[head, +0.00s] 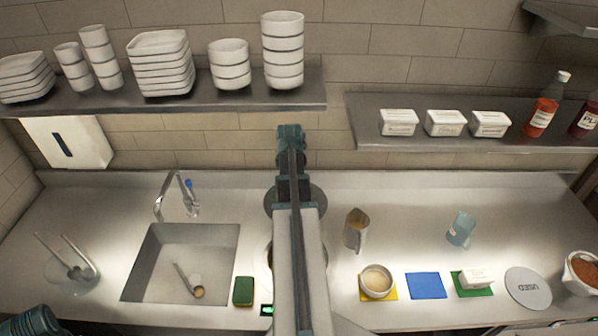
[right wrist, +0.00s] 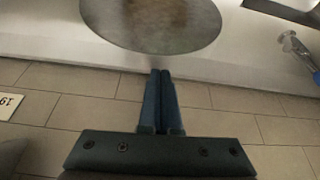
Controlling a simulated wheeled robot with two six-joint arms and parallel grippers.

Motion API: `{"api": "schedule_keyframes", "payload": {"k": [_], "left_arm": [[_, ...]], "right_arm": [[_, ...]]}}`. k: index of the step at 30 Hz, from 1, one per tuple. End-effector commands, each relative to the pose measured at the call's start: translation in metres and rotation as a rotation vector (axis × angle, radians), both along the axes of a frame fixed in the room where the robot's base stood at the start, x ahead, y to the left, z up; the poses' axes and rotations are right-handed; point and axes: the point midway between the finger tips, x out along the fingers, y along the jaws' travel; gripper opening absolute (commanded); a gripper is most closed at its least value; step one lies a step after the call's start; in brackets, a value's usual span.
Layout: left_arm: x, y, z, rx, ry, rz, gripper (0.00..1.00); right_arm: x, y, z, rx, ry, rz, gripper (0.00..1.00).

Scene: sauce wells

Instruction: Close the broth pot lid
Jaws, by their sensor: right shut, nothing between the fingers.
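A round grey metal lid (head: 319,197) shows on both sides of my right arm in the head view, near the back of the counter. It also fills the upper part of the right wrist view (right wrist: 150,25). A sliver of the round broth pot (head: 268,252) shows left of the arm, in front of the lid; the arm hides most of it. My right gripper (head: 290,130) is shut and empty, up by the back wall beyond the lid. Its closed fingers (right wrist: 159,75) point at the lid's edge in the wrist view; contact is unclear. My left gripper's fingers are out of view.
A sink (head: 150,270) with a faucet (head: 166,190) lies left, beside a green sponge (head: 243,291). Right are a metal jug (head: 354,230), a blue cup (head: 461,229) and a bowl (head: 376,281). Shelves (head: 215,104) with stacked dishes overhang the back.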

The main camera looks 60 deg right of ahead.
Motion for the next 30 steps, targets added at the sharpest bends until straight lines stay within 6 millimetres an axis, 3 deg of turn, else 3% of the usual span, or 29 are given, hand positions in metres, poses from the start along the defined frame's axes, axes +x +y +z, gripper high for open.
{"api": "schedule_keyframes", "payload": {"k": [4, 16, 30], "left_arm": [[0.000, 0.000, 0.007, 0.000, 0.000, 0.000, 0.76], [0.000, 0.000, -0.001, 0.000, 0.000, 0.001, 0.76], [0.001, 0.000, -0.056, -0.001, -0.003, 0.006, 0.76]], "right_arm": [[-0.019, -0.021, 0.008, -0.012, -0.012, -0.045, 0.00], [-0.021, -0.027, 0.001, -0.014, -0.013, -0.053, 0.00], [-0.008, -0.047, -0.054, -0.014, -0.014, -0.052, 0.00]]}}
